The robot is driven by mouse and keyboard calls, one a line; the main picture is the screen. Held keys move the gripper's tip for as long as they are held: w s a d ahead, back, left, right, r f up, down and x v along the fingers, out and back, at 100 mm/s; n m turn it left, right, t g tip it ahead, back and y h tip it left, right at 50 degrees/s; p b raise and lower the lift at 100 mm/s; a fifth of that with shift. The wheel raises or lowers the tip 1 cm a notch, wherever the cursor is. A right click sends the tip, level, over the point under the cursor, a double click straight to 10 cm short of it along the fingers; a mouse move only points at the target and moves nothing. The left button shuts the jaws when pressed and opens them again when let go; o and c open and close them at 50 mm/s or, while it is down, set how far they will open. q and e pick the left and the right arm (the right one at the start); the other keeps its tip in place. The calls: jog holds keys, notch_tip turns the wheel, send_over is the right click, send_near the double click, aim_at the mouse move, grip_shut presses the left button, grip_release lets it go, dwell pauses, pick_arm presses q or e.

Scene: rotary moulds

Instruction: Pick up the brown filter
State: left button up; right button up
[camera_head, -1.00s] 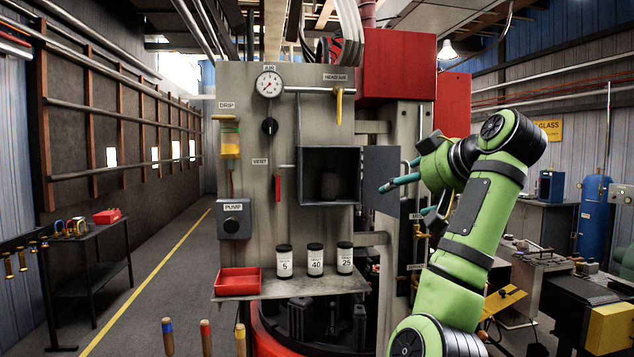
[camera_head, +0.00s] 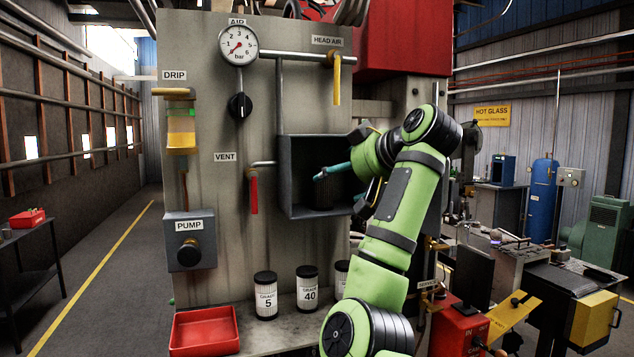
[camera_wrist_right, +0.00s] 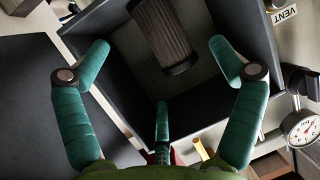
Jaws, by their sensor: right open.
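The brown filter (camera_wrist_right: 165,35), a pleated cylinder with a dark end cap, stands inside an open grey box (camera_head: 283,180) on the machine front. In the head view it is dim and partly behind my fingers. My right gripper (camera_head: 322,175) is at the box mouth, its teal fingers pointing in. In the right wrist view the gripper (camera_wrist_right: 160,62) is open and empty. Its fingers are spread wide, with the filter ahead between the two upper ones and apart from them. My left gripper is not in view.
A dark panel (camera_wrist_right: 40,100), seemingly the box door, stands close beside my right gripper. A red vent lever (camera_head: 253,192) is left of the box. Below, a shelf holds labelled canisters (camera_head: 266,298), one partly hidden by my arm, and a red tray (camera_head: 205,334).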

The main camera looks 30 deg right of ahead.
aim_at(332, 177)
jog(key=p+x, duration=0.2)
jog(key=x, duration=0.1)
jog(key=p+x, duration=0.1)
jog(key=p, duration=0.1)
jog(key=shift+w+a+r, duration=0.1)
jog(key=shift+w, duration=0.4)
jog(key=shift+w+f, duration=0.2)
jog(key=shift+w, duration=0.05)
jog(key=shift+f, duration=0.1)
jog(key=c, duration=1.3)
